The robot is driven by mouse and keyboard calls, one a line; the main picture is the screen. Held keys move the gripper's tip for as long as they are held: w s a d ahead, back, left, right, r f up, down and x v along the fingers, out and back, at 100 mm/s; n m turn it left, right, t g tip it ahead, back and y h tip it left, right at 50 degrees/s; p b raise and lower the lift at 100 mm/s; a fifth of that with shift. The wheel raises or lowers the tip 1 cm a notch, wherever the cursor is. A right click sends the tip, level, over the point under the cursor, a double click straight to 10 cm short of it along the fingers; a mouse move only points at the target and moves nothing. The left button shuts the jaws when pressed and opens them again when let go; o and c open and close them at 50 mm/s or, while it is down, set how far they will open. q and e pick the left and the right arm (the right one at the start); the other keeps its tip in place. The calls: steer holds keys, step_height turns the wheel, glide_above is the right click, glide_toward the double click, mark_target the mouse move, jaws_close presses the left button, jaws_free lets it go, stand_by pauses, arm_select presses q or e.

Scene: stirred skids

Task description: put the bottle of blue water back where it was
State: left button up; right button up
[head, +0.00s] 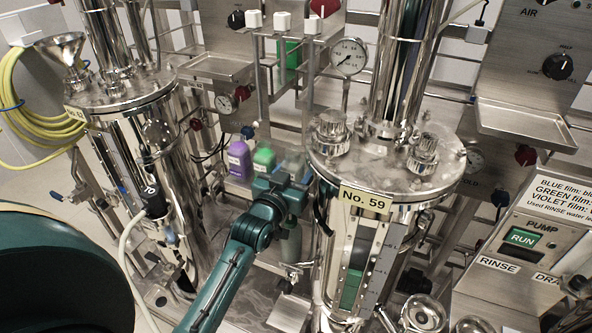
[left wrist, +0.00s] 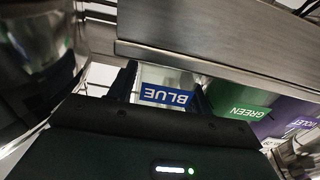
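The bottle of blue water is a clear bottle with a blue label reading BLUE. It shows upside down in the left wrist view (left wrist: 166,94), between the two fingers of my left gripper (left wrist: 166,88), filling the gap. In the head view my left gripper (head: 283,186) is low between the two steel tanks, and the pale bottle (head: 293,163) shows just beyond it, partly hidden. It is beside the green bottle (head: 264,160) and the violet bottle (head: 239,160). Whether its base touches a support is hidden. My right gripper is not in view.
A steel tank labelled No. 59 (head: 385,170) stands close to the right of my left gripper. Another steel tank (head: 155,150) stands to the left. In the left wrist view a metal ledge (left wrist: 220,45) runs close past the bottles. A pump panel (head: 525,240) is at the right.

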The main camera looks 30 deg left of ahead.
arm_select(q)
steer(key=shift+r, duration=0.1)
steer(key=s+p, duration=0.1)
steer(key=s, duration=1.1)
steer(key=s+d+f+m+g+h, duration=0.1)
steer(key=s+d+f+g+h, duration=0.15)
steer(key=s+d, duration=0.35)
steer(key=s+d+f+m+g+h, duration=0.2)
steer(key=s+d+f+h, duration=0.1)
steer(key=s+d, duration=0.4)
steer(key=r+g+p, duration=0.1)
steer(key=p, duration=0.4)
steer(key=r+g+y+p, duration=0.1)
steer(key=p, duration=0.4)
steer(key=r+g+p, duration=0.1)
steer(key=r+p, duration=0.1)
steer(key=p, duration=0.3)
steer(key=shift+w+a+y+p, duration=0.2)
steer(key=shift+a+y+p, duration=0.1)
steer(key=shift+a, duration=0.1)
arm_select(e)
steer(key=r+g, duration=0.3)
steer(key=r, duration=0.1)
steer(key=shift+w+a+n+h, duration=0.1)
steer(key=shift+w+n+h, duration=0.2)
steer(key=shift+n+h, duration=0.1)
